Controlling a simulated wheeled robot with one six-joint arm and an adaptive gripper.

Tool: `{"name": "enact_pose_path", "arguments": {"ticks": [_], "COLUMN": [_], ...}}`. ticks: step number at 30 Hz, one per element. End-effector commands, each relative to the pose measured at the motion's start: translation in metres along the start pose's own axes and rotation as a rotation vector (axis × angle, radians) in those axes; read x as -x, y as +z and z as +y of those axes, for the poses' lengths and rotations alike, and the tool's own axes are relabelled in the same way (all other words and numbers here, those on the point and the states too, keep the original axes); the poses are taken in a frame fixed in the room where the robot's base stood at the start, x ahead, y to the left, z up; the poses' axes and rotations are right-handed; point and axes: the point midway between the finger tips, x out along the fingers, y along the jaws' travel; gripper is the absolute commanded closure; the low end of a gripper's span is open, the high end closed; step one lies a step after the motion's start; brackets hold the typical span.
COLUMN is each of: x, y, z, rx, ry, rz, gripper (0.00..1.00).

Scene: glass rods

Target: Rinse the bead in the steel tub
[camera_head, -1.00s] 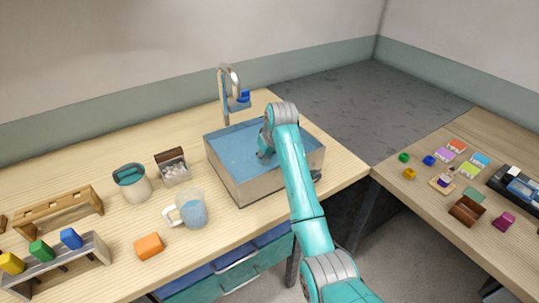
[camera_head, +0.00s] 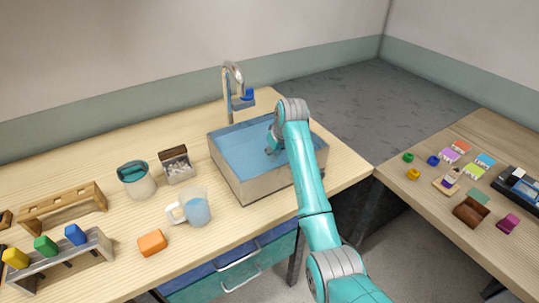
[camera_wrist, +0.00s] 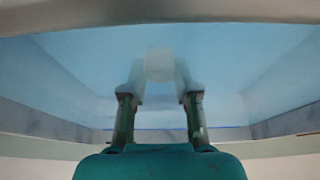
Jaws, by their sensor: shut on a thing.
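The steel tub (camera_head: 262,187) stands on the wooden bench below the tap and holds blue water. My gripper (camera_wrist: 159,78) reaches down into the tub, its fingers in the pale blue water in the wrist view. A pale, blurred, rounded thing (camera_wrist: 158,64), seemingly the bead, sits between the fingertips, and the gripper is shut on it. In the head view my arm and wrist hide the fingertips and the bead. The tub's inner walls also show in the wrist view (camera_wrist: 60,105).
The tap (camera_head: 232,75) rises behind the tub. Left of the tub are a measuring jug (camera_head: 197,210), a small box of pale pieces (camera_head: 177,168), a teal-lidded jar (camera_head: 134,182) and an orange block (camera_head: 152,243). A second table (camera_head: 425,200) with small items stands to the right.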

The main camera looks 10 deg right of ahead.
Motion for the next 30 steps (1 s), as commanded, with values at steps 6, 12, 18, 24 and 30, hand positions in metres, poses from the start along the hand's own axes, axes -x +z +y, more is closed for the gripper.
{"name": "enact_pose_path", "arguments": {"ticks": [6,12,18,24,30], "x": [0.000,0.004,0.020,0.035,0.051], "y": [0.000,-0.002,-0.009,-0.015,-0.021], "z": [0.014,0.016,0.016,0.016,0.016], "rx": [-0.002,-0.001,0.000,0.000,0.000], "ry": [0.000,0.000,0.000,0.000,0.000], "rz": [0.000,0.001,0.003,0.002,0.003], "gripper": [1.00,1.00,1.00,1.00,1.00]}}
